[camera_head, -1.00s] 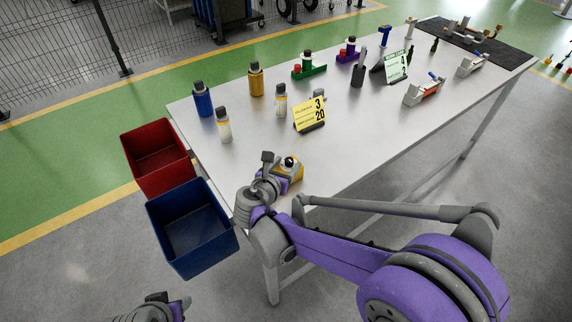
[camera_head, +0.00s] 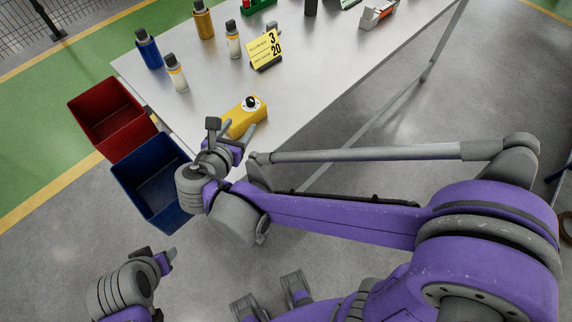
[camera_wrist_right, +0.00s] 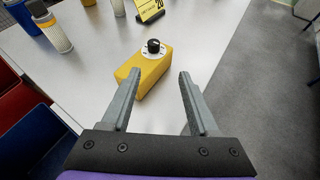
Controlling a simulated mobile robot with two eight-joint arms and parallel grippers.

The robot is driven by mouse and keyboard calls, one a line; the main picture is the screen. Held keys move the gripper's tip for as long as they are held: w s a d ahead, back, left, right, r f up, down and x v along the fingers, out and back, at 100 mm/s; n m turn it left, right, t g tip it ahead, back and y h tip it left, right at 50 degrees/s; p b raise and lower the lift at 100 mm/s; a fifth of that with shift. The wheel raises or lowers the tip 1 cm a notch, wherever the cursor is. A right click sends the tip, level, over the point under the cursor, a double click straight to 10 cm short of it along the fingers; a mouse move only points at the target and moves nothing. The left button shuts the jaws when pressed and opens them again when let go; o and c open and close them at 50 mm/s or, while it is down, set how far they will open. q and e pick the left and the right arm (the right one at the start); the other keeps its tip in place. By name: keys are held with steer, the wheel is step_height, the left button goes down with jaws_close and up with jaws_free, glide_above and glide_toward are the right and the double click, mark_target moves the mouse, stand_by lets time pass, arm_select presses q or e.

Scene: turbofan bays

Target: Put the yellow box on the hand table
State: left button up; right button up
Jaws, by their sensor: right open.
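The yellow box (camera_head: 239,119), with a black knob on a white dial on top, stands on the light grey table (camera_head: 318,70) near its front left corner. It also shows in the right wrist view (camera_wrist_right: 152,78). My right gripper (camera_head: 232,130) is at the near side of the box, open and empty. In the right wrist view its fingers (camera_wrist_right: 160,82) are spread, with the box between and just beyond their tips. My left gripper (camera_head: 158,254) is low at the bottom left, away from the table, and its jaws are unclear. I cannot tell whether this table is the hand table.
A red bin (camera_head: 108,122) and a blue bin (camera_head: 150,187) adjoin the table's left edge. A yellow sign (camera_head: 264,48), two white bottles, a blue bottle (camera_head: 149,50) and an orange bottle (camera_head: 203,20) stand beyond the box. The table right of the box is clear.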

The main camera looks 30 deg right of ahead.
steer(key=s+d+f+m+g+y, duration=0.35)
steer(key=s+d+f+m, duration=0.25)
steer(key=s+d+m, duration=0.45)
steer(key=s+a+f+m+g+y, duration=0.1)
steer(key=s+m, duration=0.3)
steer(key=m, duration=0.4)
steer(key=s+a+f+m+y, duration=0.1)
steer(key=s+f+m+y, duration=0.1)
steer(key=m, duration=0.7)
steer(key=shift+s+g+y, duration=0.35)
steer(key=shift+s+y, duration=0.3)
steer(key=shift+s, duration=0.35)
